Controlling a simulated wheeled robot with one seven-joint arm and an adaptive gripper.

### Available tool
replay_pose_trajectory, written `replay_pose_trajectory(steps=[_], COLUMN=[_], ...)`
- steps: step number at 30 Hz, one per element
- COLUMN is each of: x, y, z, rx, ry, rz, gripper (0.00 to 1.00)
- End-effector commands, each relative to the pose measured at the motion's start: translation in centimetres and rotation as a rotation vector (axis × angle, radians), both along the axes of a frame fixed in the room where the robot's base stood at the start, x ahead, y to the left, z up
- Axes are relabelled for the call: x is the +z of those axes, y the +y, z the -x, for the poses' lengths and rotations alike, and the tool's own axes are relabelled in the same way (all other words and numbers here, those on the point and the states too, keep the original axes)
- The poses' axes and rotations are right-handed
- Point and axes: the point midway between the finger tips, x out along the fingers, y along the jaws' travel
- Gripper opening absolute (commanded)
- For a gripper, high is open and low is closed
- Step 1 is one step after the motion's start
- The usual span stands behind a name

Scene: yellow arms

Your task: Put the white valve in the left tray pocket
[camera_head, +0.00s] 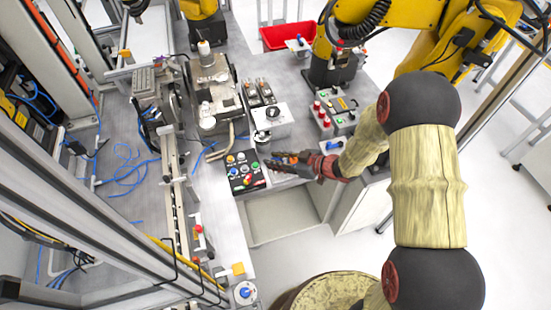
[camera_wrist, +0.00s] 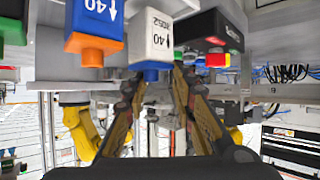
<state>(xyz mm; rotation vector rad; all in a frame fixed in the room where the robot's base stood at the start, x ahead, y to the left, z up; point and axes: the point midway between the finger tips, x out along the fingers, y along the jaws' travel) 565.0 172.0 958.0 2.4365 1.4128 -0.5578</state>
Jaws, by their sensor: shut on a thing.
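In the head view my gripper (camera_head: 279,161) is over the bench's front edge, right of the button box. The valve is too small to make out there. A blue valve with an orange end (camera_wrist: 92,28) is left of the white one in the wrist view. I cannot tell which surface is the left tray pocket.
The button box (camera_head: 243,172) lies close left of my gripper. A white block with a dark round top (camera_head: 268,130) stands behind it. A holder with red and green pieces (camera_head: 335,112) is to the right. A red bin (camera_head: 287,36) is at the back.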

Motion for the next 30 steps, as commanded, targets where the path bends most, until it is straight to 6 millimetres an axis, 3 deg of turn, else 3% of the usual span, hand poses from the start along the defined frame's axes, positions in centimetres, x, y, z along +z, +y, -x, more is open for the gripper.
replay_pose_trajectory(steps=[30], x=[-0.88], y=[-0.01], z=[-0.03], rx=[0.000], ry=[0.000], rz=[-0.001], gripper=[0.00])
